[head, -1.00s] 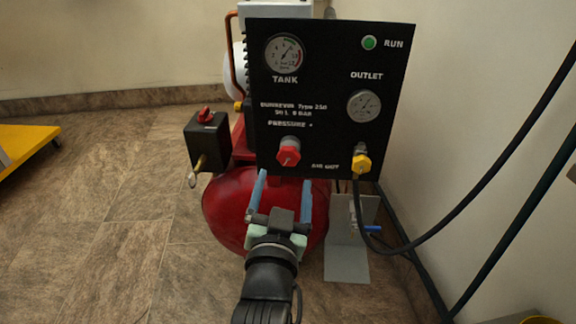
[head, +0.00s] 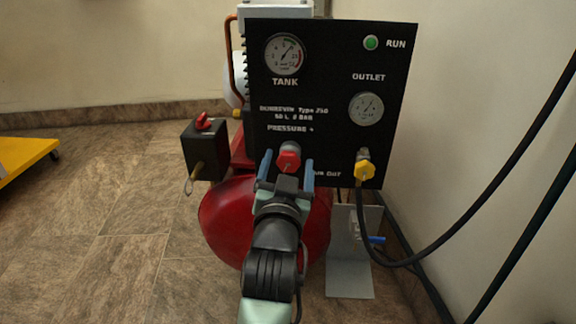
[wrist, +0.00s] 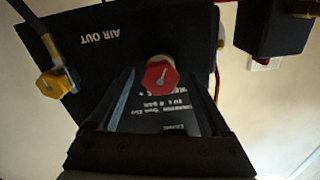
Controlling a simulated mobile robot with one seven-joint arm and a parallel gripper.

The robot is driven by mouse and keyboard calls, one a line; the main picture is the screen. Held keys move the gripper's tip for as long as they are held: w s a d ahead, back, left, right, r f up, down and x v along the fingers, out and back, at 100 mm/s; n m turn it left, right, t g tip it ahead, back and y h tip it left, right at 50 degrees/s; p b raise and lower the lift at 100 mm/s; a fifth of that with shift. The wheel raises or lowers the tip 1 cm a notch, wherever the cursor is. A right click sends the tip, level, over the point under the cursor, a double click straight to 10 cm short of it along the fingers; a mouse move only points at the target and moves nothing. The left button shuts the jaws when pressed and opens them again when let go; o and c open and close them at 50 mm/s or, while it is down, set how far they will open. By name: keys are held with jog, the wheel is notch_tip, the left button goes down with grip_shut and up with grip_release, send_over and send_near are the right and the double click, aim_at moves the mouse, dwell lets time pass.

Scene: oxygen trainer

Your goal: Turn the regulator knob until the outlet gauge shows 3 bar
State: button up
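The red regulator knob (head: 289,159) sticks out of the black panel (head: 333,75) below the word PRESSURE. It also shows in the wrist view (wrist: 161,75), with a pale pointer mark on its face. The outlet gauge (head: 366,108) is at the panel's right; its reading is too small to tell. The tank gauge (head: 285,54) is at upper left. My gripper (head: 287,172) is open, with blue fingers on either side of the knob in the head view. In the wrist view (wrist: 165,100) the knob lies between and beyond the fingertips, apparently not touched.
A yellow air-out fitting (head: 364,170) with a black hose (head: 450,238) is right of the knob. A black box with a red switch (head: 204,151) is to the left. The red tank (head: 228,220) is below.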

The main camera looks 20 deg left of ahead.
grip_shut()
jog(key=shift+r+n+p, duration=0.1)
jog(key=shift+n+p, duration=0.2)
jog(key=shift+p, duration=0.15)
jog(key=shift+n+p, duration=0.5)
jog(key=shift+p, duration=0.3)
jog(key=n+p, duration=0.2)
jog(key=p, duration=0.1)
jog(key=shift+r, duration=0.1)
jog(key=n+p, duration=0.2)
jog(key=shift+n, duration=0.3)
jog(key=shift+f+n+p, duration=0.2)
jog(key=shift+n+p, duration=1)
jog(key=shift+n, duration=0.1)
